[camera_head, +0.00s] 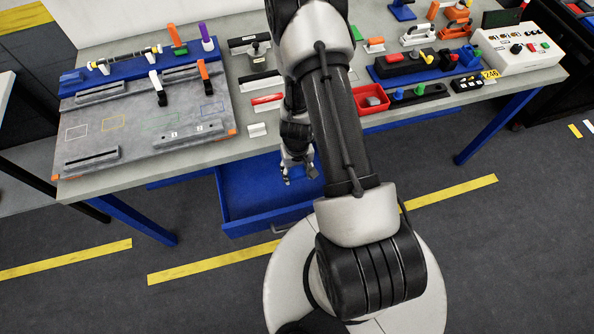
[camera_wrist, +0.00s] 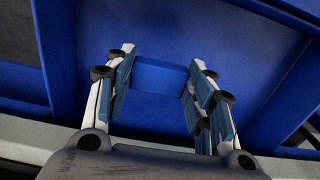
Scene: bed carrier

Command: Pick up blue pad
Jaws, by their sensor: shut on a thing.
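The blue pad (camera_wrist: 160,76) is a small blue block. In the wrist view it sits between my two fingertips, and both fingers press against its sides. My gripper (camera_wrist: 160,62) is shut on it. In the head view my gripper (camera_head: 300,176) points down into the open blue drawer (camera_head: 238,186) under the table. The pad is hard to make out there against the same blue and behind my arm. In the wrist view the drawer floor (camera_wrist: 210,28) lies behind the pad. I cannot tell whether the pad touches the floor.
The table (camera_head: 240,134) edge is above and behind the drawer, close to my arm. A grey fixture board (camera_head: 140,122) is at left. A red bin (camera_head: 371,99), tools and a white control box (camera_head: 518,48) stand at right. The floor in front is clear beside my base.

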